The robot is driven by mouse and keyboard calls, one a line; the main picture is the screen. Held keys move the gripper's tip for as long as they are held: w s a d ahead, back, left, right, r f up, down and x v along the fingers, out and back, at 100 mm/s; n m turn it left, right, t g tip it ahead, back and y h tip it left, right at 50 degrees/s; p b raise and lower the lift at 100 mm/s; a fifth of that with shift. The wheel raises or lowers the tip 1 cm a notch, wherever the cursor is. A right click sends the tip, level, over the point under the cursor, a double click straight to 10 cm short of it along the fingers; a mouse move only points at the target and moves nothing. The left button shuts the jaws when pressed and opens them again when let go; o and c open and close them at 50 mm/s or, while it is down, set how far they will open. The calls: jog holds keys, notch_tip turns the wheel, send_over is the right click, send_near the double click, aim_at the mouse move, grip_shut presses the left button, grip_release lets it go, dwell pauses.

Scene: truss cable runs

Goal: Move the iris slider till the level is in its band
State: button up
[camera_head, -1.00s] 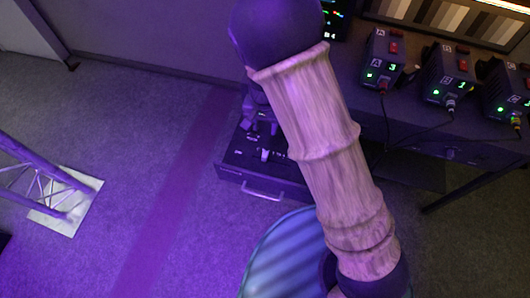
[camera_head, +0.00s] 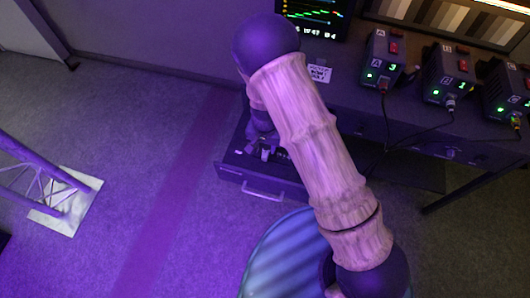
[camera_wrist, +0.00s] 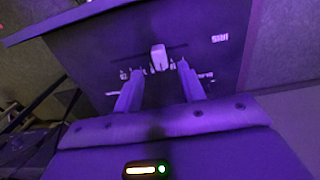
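The iris slider's pale knob (camera_wrist: 159,57) stands in a dark slot on a panel (camera_wrist: 205,45) lettered IRIS in the wrist view. In the head view the knob (camera_head: 265,154) shows small on the low drawer-like unit (camera_head: 230,172). My gripper (camera_wrist: 160,69) is open, with one finger on each side of the knob's near end. A gap shows between the knob and each finger. My gripper (camera_head: 262,132) is partly hidden by my arm in the head view. A monitor (camera_head: 312,18) shows coloured level traces; its band is too small to read.
Several black boxes with green digits and red switches, such as box A (camera_head: 383,60), stand on the desk at right, with cables hanging down. A white note (camera_head: 318,74) is on the desk front. A metal truss (camera_head: 40,175) stands at left. The floor between is clear.

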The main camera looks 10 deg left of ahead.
aim_at(265, 154)
notch_tip(265, 154, down, 5)
jog(key=shift+f, duration=0.2)
grip_shut()
